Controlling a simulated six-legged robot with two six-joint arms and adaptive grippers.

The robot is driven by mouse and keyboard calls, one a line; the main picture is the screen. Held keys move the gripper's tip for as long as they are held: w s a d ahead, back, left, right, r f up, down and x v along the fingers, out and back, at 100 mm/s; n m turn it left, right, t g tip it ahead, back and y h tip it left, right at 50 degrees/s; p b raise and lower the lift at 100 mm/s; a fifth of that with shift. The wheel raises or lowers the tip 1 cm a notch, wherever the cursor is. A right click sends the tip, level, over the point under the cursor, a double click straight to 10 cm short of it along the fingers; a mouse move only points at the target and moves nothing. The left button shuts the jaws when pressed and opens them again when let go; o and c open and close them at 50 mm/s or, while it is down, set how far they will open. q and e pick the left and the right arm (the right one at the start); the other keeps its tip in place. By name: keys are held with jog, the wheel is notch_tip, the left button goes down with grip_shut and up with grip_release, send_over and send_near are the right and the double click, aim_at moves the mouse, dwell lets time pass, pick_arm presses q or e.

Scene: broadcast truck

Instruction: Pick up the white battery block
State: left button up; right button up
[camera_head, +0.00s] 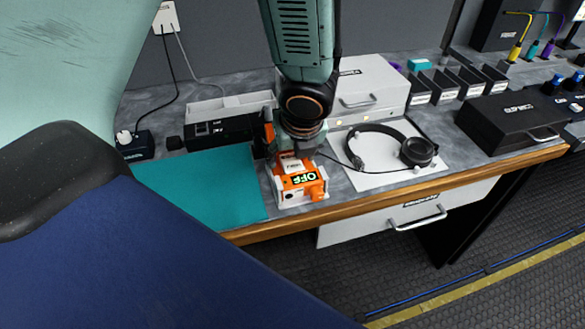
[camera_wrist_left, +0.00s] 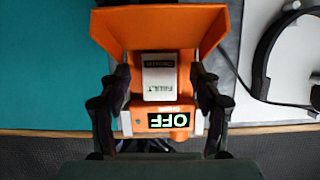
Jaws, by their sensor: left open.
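An orange-and-white unit (camera_head: 301,184) with a lit green OFF display sits on the bench, right of a teal mat. A small white block (camera_head: 288,164) with a grey FAULT label is seated in the unit. In the left wrist view the white block (camera_wrist_left: 159,85) lies between an orange flared guide (camera_wrist_left: 160,25) and the display. My left gripper (camera_wrist_left: 160,85) is open, its dark fingers on either side of the white block, with gaps visible. In the head view my left gripper (camera_head: 296,146) is directly above the unit and partly hides it. My right gripper is not in view.
Headphones (camera_head: 385,150) lie on a white sheet right of the unit. A white drawer box (camera_head: 365,85) and a black box (camera_head: 222,131) stand behind. A black case (camera_head: 508,120) is farther right. The teal mat (camera_head: 205,185) is bare. The bench's wooden front edge is close.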

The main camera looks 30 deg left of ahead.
pick_arm(q)
jog(key=shift+d+f, duration=0.1)
jog(key=shift+f, duration=0.05)
jog(key=shift+a, duration=0.2)
jog(key=c, duration=0.3)
jog(key=shift+s+d, duration=0.1)
jog(key=shift+d, duration=0.1)
jog(key=c, duration=0.5)
jog(key=shift+a, duration=0.1)
grip_shut()
